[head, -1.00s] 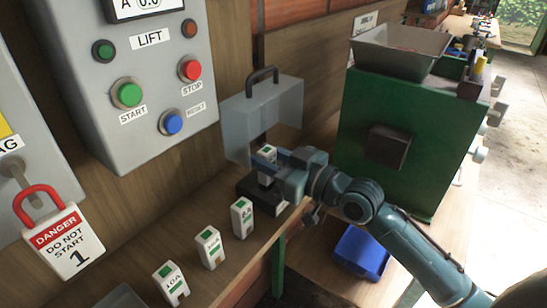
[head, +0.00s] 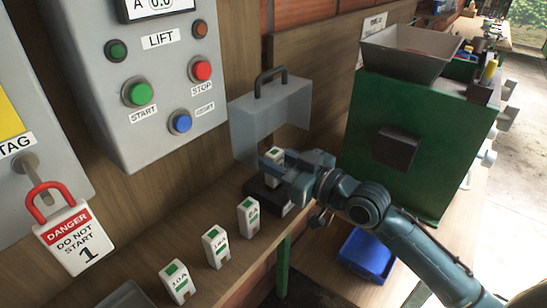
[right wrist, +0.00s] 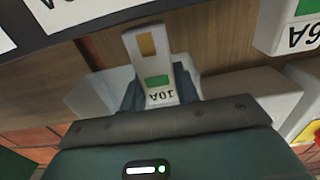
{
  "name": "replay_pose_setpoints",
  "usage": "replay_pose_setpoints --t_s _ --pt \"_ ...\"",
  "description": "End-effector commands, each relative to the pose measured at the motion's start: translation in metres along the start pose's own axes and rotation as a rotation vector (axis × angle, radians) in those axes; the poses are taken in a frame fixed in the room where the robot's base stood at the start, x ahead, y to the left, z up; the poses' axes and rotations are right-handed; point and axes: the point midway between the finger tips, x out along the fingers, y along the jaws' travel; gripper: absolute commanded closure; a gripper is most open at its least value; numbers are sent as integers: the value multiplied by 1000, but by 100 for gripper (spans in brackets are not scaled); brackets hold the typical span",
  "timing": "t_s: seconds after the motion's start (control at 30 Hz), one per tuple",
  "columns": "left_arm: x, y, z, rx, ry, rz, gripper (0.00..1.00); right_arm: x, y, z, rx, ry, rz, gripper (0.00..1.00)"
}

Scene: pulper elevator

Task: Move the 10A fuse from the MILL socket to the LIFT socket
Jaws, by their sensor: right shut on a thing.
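My right gripper (head: 280,165) is shut on a white fuse (head: 275,154) with a green patch. In the right wrist view this fuse (right wrist: 152,70) stands between the fingers, with an upside-down 10A label and an orange patch. In the head view it is over the black fuse holder (head: 257,190) on the ledge, beneath a raised clear cover (head: 255,115) with a dark handle. The gripper hides its lower end, so I cannot tell whether it is seated. No MILL or LIFT socket label is readable at the holder. My left gripper is not in view.
Three white fuses (head: 215,247) stand in a row on the wooden ledge. The grey LIFT panel (head: 150,130) is above, with a red padlock and danger tag (head: 68,237) at left. A green machine (head: 420,150) stands at right, with a blue bin (head: 367,254) below.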

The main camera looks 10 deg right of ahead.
Motion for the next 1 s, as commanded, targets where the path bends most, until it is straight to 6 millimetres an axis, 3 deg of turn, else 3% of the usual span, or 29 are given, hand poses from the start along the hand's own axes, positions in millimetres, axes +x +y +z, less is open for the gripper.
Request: replay_pose_setpoints --t_s 1.0 --pt "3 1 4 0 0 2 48 0 0 8 0 1 0 93"
